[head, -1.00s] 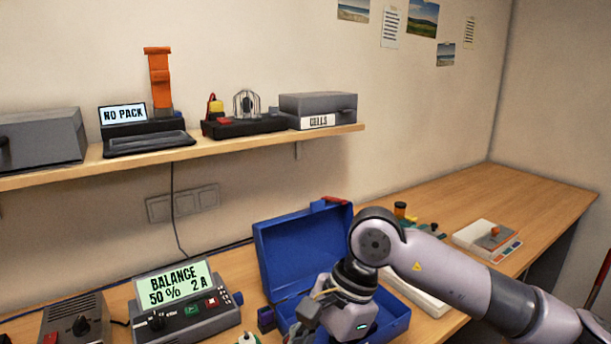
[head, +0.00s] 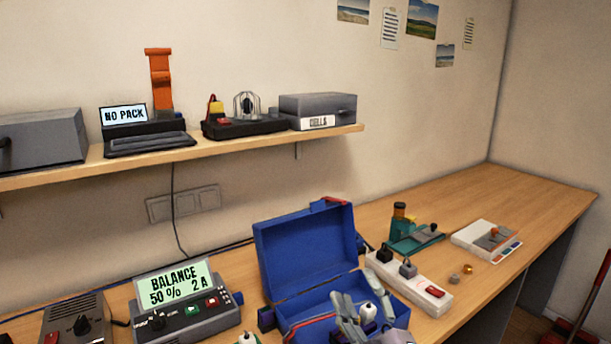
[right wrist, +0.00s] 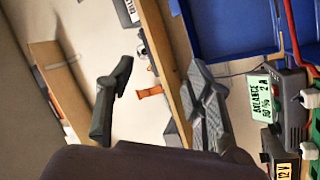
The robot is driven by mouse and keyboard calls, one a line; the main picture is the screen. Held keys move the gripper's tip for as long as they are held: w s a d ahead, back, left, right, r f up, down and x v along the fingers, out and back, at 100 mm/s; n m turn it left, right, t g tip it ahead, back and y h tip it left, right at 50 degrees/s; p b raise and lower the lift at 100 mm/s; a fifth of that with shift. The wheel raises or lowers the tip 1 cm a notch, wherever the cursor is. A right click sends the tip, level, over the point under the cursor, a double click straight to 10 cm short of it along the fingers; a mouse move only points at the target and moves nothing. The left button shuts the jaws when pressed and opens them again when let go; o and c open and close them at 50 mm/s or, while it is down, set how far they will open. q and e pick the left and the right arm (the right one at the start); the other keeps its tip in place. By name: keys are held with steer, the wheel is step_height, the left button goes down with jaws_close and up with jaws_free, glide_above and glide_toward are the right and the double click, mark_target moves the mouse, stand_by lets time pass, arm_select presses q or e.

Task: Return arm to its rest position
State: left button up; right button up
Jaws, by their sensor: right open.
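My right gripper (head: 362,298) shows low in the head view, in front of and over the open blue case (head: 305,247). Its two grey fingers are spread apart with nothing held between them. In the right wrist view the gripper (right wrist: 158,100) also has its fingers wide apart and empty. Most of my right arm is outside the head view. The case's lid stands up, and red wire and a white item (head: 368,311) show around its inside, partly hidden by the fingers. My left gripper is in neither view.
The charger (head: 188,298) reading "BALANCE 50 % 2 A" stands left of the case. A white power strip (head: 408,284), a green fixture (head: 415,240) and a white-grey device (head: 487,240) lie to the right. A wall shelf (head: 240,146) carries several devices. The bench's far right is clear.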

steer(key=s+d+f+m+g+h, duration=0.2)
steer(key=d+f+m, duration=0.1)
steer(key=f, duration=0.3)
steer(key=s+d+f+m+g+h, duration=0.1)
steer(key=d+f+m+g+h, duration=0.15)
steer(key=f, duration=0.35)
steer(key=s+d+f+m+g, duration=0.3)
steer(key=s+f+g, duration=0.3)
steer(key=s+f, duration=0.5)
steer(key=s+d+f+m+g, duration=0.3)
steer(key=s+f+g, duration=0.3)
steer(key=s+f, duration=0.5)
steer(key=s+f+g, duration=0.1)
steer(key=s+f, duration=0.1)
steer(key=f, duration=1)
steer(key=s+f, duration=0.2)
steer(key=f, duration=1.1)
steer(key=s+d+f+g, duration=0.1)
steer(key=s+d+f, duration=0.2)
steer(key=s+f, duration=1.1)
steer(key=shift+s+h, duration=0.45)
steer(key=shift+s, duration=0.35)
steer(key=shift+f, duration=0.1)
steer(key=shift+c, duration=0.3)
